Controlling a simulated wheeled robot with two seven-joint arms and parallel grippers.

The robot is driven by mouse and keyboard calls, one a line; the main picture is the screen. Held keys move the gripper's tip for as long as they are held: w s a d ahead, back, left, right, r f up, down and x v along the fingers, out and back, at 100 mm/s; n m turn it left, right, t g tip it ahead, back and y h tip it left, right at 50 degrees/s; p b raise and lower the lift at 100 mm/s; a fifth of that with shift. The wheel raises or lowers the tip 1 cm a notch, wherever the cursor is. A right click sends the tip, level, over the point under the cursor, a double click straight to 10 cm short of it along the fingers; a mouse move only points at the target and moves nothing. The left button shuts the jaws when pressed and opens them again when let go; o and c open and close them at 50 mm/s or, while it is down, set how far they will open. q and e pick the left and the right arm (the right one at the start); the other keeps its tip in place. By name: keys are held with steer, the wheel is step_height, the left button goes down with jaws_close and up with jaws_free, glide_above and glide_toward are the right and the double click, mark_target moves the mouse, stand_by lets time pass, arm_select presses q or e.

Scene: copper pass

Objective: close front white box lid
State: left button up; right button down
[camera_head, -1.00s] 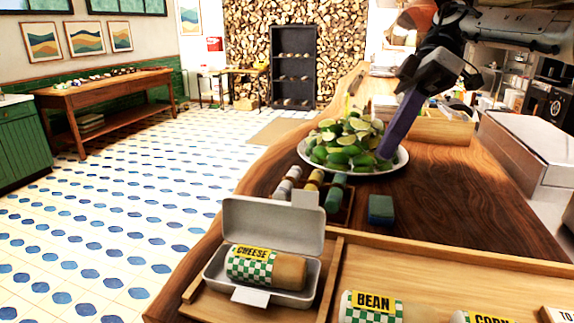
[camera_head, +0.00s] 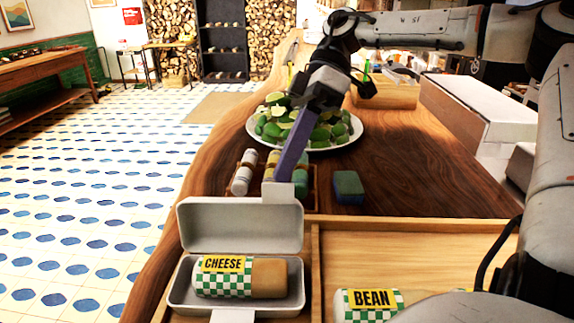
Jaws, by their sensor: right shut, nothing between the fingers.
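The front white box (camera_head: 178,295) stands in the left compartment of the wooden tray, with its lid (camera_head: 240,228) raised upright at the back. A wrapped roll labelled CHEESE (camera_head: 270,279) lies inside the box. My right gripper (camera_head: 281,188) is shut and empty. Its long purple-grey fingers point down to the top edge of the lid, close to or touching the lid's pale tab; I cannot tell whether they touch. The box's front tab shows at the bottom edge of the view. My left gripper is not in view.
A wrapped roll labelled BEAN (camera_head: 368,303) lies in the tray's right compartment (camera_head: 420,262). Behind the lid are small bottles (camera_head: 244,172), a blue-green sponge (camera_head: 348,187) and a plate of limes (camera_head: 345,137). The counter to the right of the sponge is clear.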

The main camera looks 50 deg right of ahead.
mark_target(274, 200)
steer(key=shift+s+a+r, duration=0.2)
steer(key=shift+s+a, duration=0.3)
steer(key=shift+a, duration=0.05)
steer(key=shift+s+a+r, duration=0.2)
steer(key=shift+s+a, duration=0.3)
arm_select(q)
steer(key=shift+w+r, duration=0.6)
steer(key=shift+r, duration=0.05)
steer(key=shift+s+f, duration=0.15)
